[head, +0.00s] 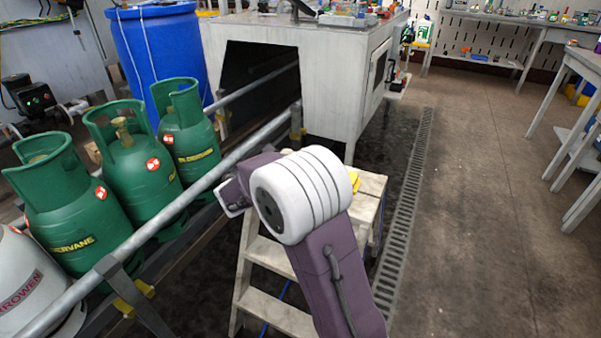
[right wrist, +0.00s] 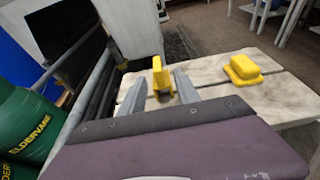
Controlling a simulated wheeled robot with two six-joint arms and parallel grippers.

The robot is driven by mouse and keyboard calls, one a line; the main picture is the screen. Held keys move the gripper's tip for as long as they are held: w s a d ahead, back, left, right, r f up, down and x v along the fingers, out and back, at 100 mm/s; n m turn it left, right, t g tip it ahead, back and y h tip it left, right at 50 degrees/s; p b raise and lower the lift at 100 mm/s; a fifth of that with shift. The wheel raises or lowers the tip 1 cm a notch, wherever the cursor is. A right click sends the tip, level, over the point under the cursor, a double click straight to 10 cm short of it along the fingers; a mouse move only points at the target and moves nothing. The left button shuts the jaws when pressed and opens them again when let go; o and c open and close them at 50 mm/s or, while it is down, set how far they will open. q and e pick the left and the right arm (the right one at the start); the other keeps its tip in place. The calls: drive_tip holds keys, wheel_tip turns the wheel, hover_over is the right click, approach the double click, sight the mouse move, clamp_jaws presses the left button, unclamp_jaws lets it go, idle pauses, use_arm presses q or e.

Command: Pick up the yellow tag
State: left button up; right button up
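A small upright yellow tag (right wrist: 160,74) shows in the right wrist view above the worn wooden top of a stepladder (right wrist: 225,95). My right gripper (right wrist: 159,88) is open, with one finger on each side of the tag in the picture. I cannot tell whether the fingers touch it. A second yellow piece (right wrist: 244,70), a flat base with a raised block, lies on the wooden top to the right, apart from the fingers. In the head view my right arm hides most of the top; a bit of yellow (head: 354,181) shows beside it. My left gripper is not in view.
Green gas cylinders (head: 140,172) and a grey one (head: 35,290) stand on the conveyor at left, behind a metal rail (head: 165,212). A blue barrel (head: 165,50) and a white cabinet (head: 330,60) are beyond. The floor at right is clear.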

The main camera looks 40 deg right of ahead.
drive_tip(key=b+x, duration=0.2)
drive_tip(key=x, duration=0.1)
drive_tip(key=shift+d+f, duration=0.15)
drive_tip(key=shift+f, duration=0.1)
drive_tip(key=shift+w+d, duration=0.2)
drive_tip(key=shift+d, duration=0.05)
drive_tip(key=b+x, duration=0.2)
drive_tip(key=x, duration=0.2)
drive_tip(key=shift+w+d+f+b, duration=0.15)
drive_tip(key=shift+w+b, duration=0.1)
drive_tip(key=shift+b, duration=0.05)
drive_tip(key=shift+w+d, duration=0.15)
drive_tip(key=shift+d, duration=0.1)
clamp_jaws()
